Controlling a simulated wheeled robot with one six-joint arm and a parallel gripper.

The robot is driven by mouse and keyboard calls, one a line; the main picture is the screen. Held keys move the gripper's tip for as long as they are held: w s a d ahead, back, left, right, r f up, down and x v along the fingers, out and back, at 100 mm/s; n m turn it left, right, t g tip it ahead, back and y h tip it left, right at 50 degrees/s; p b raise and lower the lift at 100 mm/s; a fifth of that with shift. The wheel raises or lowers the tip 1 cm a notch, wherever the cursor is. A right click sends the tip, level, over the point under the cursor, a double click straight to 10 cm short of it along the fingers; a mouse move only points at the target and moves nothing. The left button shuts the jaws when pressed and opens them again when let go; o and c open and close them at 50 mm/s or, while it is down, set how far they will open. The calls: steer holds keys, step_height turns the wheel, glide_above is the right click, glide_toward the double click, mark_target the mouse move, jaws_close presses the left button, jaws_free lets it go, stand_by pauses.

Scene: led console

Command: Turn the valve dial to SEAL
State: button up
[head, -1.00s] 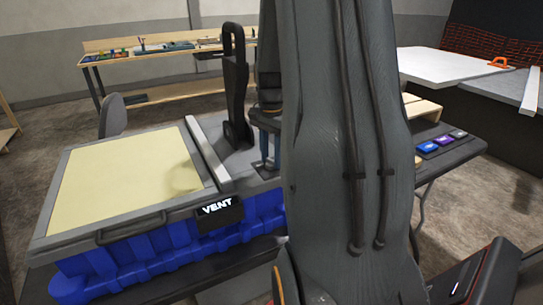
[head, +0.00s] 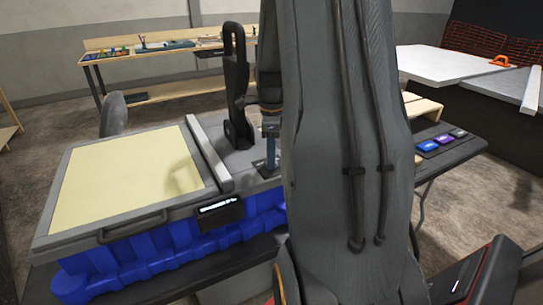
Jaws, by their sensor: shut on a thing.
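My gripper (head: 271,146) points straight down at the right end of the blue-based console (head: 165,255), partly hidden behind my large grey arm. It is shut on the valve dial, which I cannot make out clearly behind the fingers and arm. The small black display (head: 220,212) on the console's front shows a thin, bright white line of text near its top, too squashed to read. The dial's markings are not visible.
A tall black slotted bracket (head: 237,85) stands just left of my gripper. A grey bar (head: 208,152) lies beside the console's pale yellow panel (head: 120,182). A workbench (head: 160,62) stands behind.

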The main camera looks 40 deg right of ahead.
steer(key=shift+m, duration=1.3)
steer(key=o, duration=1.1)
steer(key=shift+c, duration=0.2)
steer(key=shift+r, duration=0.15)
step_height(320, 180, up, 8)
steer(key=shift+f+b, duration=0.2)
steer(key=shift+b, duration=0.8)
